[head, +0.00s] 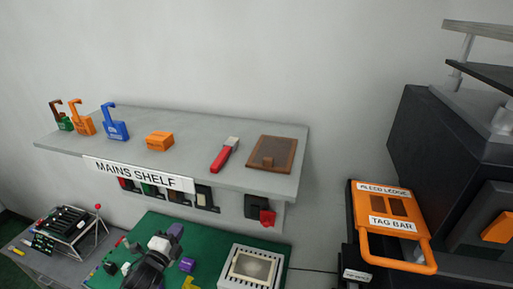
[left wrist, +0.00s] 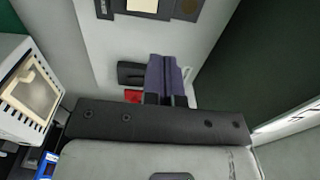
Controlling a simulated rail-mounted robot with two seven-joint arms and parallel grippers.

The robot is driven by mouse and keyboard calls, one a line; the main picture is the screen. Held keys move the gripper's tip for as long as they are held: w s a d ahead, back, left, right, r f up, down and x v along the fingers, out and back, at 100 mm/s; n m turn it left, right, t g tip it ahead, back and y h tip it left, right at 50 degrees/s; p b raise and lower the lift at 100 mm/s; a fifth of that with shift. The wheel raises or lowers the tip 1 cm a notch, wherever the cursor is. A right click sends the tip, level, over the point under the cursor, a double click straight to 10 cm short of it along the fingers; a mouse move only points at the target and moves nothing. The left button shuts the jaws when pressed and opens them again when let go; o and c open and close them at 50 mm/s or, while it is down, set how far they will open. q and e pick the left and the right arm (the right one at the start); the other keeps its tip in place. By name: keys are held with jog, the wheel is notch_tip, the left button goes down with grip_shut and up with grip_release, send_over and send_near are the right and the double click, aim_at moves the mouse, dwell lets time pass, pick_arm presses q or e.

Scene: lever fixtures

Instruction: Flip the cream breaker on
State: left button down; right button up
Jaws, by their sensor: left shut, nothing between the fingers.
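The cream breaker (head: 204,196) is in the row of breakers under the front of the mains shelf (head: 230,167), at that row's right end. It has a cream part in a dark frame. In the left wrist view a cream plate in a dark frame (left wrist: 143,5), likely this breaker, is cut by the top edge. My left gripper (head: 176,230) has purple fingers, shut and empty. It is below the breaker row and apart from the cream breaker. In the left wrist view its fingers (left wrist: 166,80) overlap a black fixture with a red part. My right gripper is not in view.
A black fixture with a red lever (head: 261,211) is right of the row. Padlocks, an orange box, a red-handled item and a brown framed panel (head: 271,154) lie on the shelf. A white vented box (head: 250,268) stands below. The orange tag bar (head: 398,265) juts out at right.

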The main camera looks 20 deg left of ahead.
pick_arm(q)
notch_tip(320, 180, down, 4)
jog(key=s+a+n+g+y, duration=0.1)
jog(key=a+n+g+y, duration=0.25)
jog(key=n, duration=0.45)
jog(key=s+d+n+g+h+p, duration=0.35)
jog(key=s+d+n+g, duration=0.4)
jog(key=s+d, duration=1.25)
jog(key=s+d+f+g+h+p, duration=0.1)
jog(key=s+f, duration=0.4)
jog(key=s, duration=0.9)
jog(key=d+g, duration=0.1)
jog(key=g, duration=0.1)
jog(key=shift+s+f+g+p, duration=0.2)
jog(key=shift+s+g+p, duration=0.1)
jog(key=shift+s, duration=0.1)
